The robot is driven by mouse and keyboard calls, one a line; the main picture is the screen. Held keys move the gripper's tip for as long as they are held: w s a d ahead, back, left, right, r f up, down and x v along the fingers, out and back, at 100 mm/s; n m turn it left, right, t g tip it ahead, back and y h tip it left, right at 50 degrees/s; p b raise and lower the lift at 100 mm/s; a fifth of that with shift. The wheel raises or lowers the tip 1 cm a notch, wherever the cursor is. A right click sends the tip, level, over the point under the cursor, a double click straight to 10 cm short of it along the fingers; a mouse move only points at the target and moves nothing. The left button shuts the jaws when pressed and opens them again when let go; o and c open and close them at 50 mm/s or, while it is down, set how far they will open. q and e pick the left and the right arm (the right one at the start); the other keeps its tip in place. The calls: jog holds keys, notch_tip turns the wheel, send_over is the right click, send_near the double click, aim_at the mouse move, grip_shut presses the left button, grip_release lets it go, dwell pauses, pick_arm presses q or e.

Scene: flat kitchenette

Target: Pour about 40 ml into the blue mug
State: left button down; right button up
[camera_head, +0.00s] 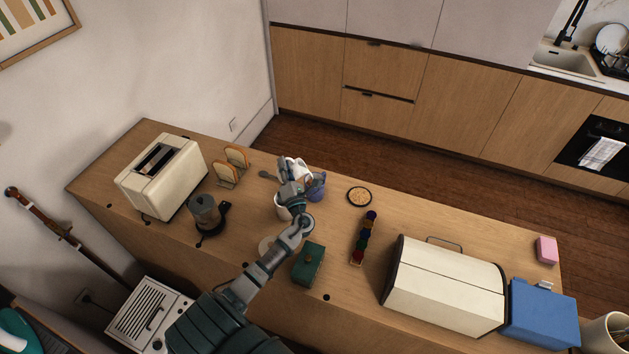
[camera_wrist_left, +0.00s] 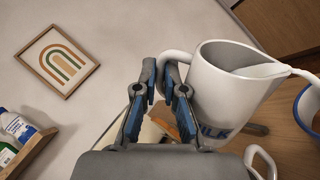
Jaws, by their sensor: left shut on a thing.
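My left gripper (camera_head: 291,186) is shut on the handle of a white milk jug (camera_wrist_left: 222,88) marked "MILK"; the gripper (camera_wrist_left: 161,76) also shows in the left wrist view. The jug (camera_head: 293,163) is partly hidden behind my gripper in the head view. Its spout points right, towards the blue mug (camera_wrist_left: 309,104), which is cut off by the wrist view's edge. In the head view the blue mug (camera_head: 318,187) stands on the counter just right of my gripper, partly covered. I cannot tell the level inside it. My right gripper is not in view.
A white mug (camera_head: 281,208) stands close under my left gripper. A toaster (camera_head: 160,178), moka pot (camera_head: 204,213) and toast slices are left. A green box (camera_head: 308,264), a coaster (camera_head: 359,196), a pod row (camera_head: 364,238) and a bread bin (camera_head: 445,287) are right.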

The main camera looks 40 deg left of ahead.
pick_arm(q)
jog(key=n+g+p, duration=0.1)
jog(key=s+a+n+p, duration=0.1)
jog(key=n, duration=0.1)
jog(key=a+r+n+g+p, duration=0.1)
jog(key=n, duration=0.1)
jog(key=shift+s+g, duration=0.3)
jog(key=shift+s, duration=0.1)
jog(key=f+n, duration=0.1)
jog(key=a+f+n+g, duration=0.1)
jog(key=n, duration=0.1)
jog(key=s+f+n, duration=0.1)
jog(key=shift+a+f+n+h, duration=0.2)
jog(key=shift+a+n+h, duration=0.05)
jog(key=shift+n+h, duration=0.15)
dwell(1.0)
jog(key=shift+a+f+n+g+h+p, duration=0.15)
jog(key=shift+f+n+g+h+p, duration=0.15)
jog(key=shift+f+n, duration=0.35)
jog(key=shift+a+f+n+g+h+p, duration=0.2)
jog(key=shift+f+n+g, duration=0.15)
jog(key=shift+n, duration=0.5)
